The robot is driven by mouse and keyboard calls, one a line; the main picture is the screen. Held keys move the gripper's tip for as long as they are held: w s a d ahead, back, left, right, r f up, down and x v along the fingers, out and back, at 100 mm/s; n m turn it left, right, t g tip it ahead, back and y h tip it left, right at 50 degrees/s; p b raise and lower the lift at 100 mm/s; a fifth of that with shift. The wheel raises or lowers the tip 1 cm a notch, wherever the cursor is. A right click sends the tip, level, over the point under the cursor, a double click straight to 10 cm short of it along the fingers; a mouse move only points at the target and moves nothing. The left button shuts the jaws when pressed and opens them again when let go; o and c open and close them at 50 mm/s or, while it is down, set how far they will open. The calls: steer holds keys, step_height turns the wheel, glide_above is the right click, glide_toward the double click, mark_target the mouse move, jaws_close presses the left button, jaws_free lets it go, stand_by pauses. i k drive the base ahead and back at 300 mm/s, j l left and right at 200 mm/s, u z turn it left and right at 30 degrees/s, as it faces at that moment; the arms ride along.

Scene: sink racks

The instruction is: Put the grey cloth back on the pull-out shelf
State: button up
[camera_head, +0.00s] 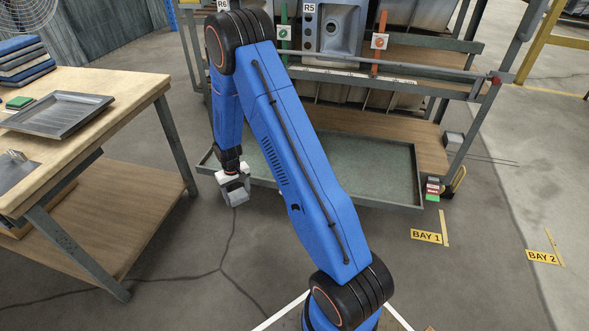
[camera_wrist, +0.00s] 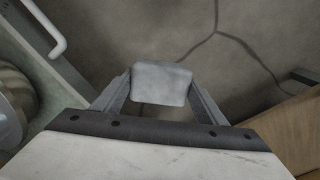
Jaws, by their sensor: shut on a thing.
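My gripper (camera_head: 233,181) is low, just in front of the left end of the pull-out shelf (camera_head: 385,165), over the floor. It is shut on a small grey folded piece, the grey cloth (camera_head: 238,196). In the wrist view the cloth (camera_wrist: 161,84) sits between the two fingers (camera_wrist: 160,98), with bare floor beyond it. The shelf is a wide, shallow tray with a grey-green bottom, drawn out low at the front of the rack. My arm hides part of its middle and left side. The cloth appears apart from the shelf.
A workbench (camera_head: 100,85) with a metal tray (camera_head: 62,112) and lower board (camera_head: 120,215) stands at left. The rack (camera_head: 420,95) holds sinks above the shelf. Small stacked items (camera_head: 433,188) stand by the shelf's right corner. Floor in front is clear.

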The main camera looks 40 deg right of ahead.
mark_target(351, 177)
steer(key=z, duration=0.85)
steer(key=i+j+z, duration=0.3)
steer(key=i+j, duration=0.35)
